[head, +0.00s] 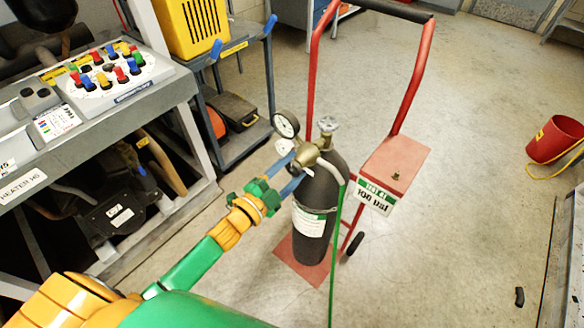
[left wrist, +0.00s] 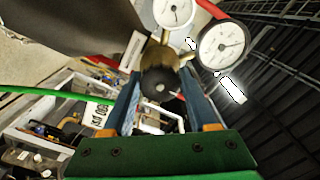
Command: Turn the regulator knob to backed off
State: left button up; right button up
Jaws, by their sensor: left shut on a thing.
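The regulator (head: 308,153) is a brass body on top of a dark gas cylinder (head: 318,232) with a white label. Its round dark knob (left wrist: 160,86) faces the camera in the left wrist view, in front of the brass body. My left gripper (head: 297,168) has its blue fingers at the regulator's near side, shut on the knob, with one finger on each side. The knob is mostly hidden by the fingers in the head view. Two white-faced gauges, one upper (left wrist: 172,12) and one at the right (left wrist: 222,44), sit beside the regulator. My right gripper is not in view.
A green hose (head: 337,240) hangs from the regulator. A control bench (head: 150,92) and a blue-grey cart (head: 262,110) stand left. A red bucket (head: 556,139) stands right; floor between is clear.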

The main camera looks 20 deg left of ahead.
pick_arm(q)
jog(key=o, duration=1.4)
jog(key=v, duration=0.7)
jog(key=s+a+f+n+g+y, duration=0.1)
jog(key=a+f+n+g+y, duration=0.15)
jog(key=f, duration=0.45)
jog(key=s+a+f+n+g+y, duration=0.1)
jog(key=s+f+n+y, duration=0.15)
jog(key=f, duration=0.55)
jog(key=s+a+f+n+g+y, duration=0.1)
jog(key=s+f+n+g, duration=0.4)
jog(key=s+f, duration=0.7)
jog(key=s+d+f+n+g, duration=0.1)
jog(key=s+f+g, duration=0.1)
jog(key=s, duration=0.3)
jog(key=s+f+g, duration=0.3)
jog(key=s+f, duration=0.1)
jog(key=s, duration=0.1)
jog(key=s+d+f+n+g, duration=0.1)
jog(key=s+f+g, duration=0.1)
jog(key=s, duration=0.3)
jog(key=shift+d+f+n+g, duration=0.15)
jog(key=shift+f, duration=0.3)
jog(key=shift+d+f+n+g, duration=0.1)
jog(key=shift+d+f+n, duration=0.05)
jog(key=shift+f, duration=0.3)
